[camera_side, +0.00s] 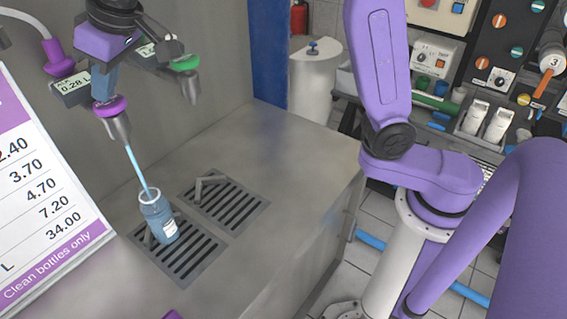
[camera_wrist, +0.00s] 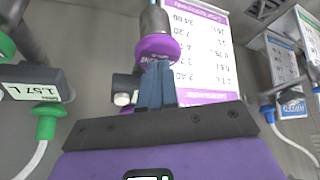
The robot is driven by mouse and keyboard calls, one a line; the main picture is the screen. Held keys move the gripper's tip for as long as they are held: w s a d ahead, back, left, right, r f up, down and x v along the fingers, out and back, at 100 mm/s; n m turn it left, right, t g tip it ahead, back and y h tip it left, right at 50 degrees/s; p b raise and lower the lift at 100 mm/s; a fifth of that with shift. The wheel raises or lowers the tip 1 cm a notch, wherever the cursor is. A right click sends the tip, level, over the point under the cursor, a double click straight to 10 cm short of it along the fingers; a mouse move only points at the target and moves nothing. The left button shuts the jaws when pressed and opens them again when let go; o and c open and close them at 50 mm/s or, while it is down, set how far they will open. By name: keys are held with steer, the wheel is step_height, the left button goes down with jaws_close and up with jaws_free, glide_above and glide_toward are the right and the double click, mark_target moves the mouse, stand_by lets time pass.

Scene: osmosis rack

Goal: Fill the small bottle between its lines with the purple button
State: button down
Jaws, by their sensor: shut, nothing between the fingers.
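The small bottle (camera_side: 158,218), bluish and clear with a white label, stands open and upright on the left drain grate, under the spout with the purple button. The purple button (camera_side: 110,106) also shows in the wrist view (camera_wrist: 160,47). A pale blue stream (camera_side: 138,168) runs from that spout into the bottle mouth. My gripper (camera_side: 104,96) is shut and empty, its blue fingertips (camera_wrist: 157,66) against the purple button. The display (camera_side: 72,85) beside it reads 0.28 L. I cannot make out the bottle's lines or its water level.
A spout with a green button (camera_side: 186,63) hangs to the right; its display (camera_wrist: 30,90) reads 1.57 L in the wrist view. The right drain grate (camera_side: 226,204) holds only a bent grey bracket. A price board (camera_side: 45,200) stands at left. The counter's right part is clear.

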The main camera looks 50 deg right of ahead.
stand_by(0.3)
steer(key=shift+r, duration=2)
steer(key=s+d+f+n+g, duration=0.1)
steer(key=s+d+f+n, duration=0.1)
steer(key=s+d+f, duration=0.4)
steer(key=s+d+f+n+g+h, duration=0.1)
steer(key=s+d+f+n+g, duration=0.1)
steer(key=s+d+f, duration=0.5)
steer(key=s+d+f+n+g+h, duration=0.1)
steer(key=s+d+f, duration=0.5)
steer(key=s+d, duration=0.7)
steer(key=s+n, duration=0.1)
steer(key=s, duration=0.5)
steer(key=shift+d+f+n+g, duration=0.2)
steer(key=shift+n+g, duration=0.1)
steer(key=shift+g, duration=0.1)
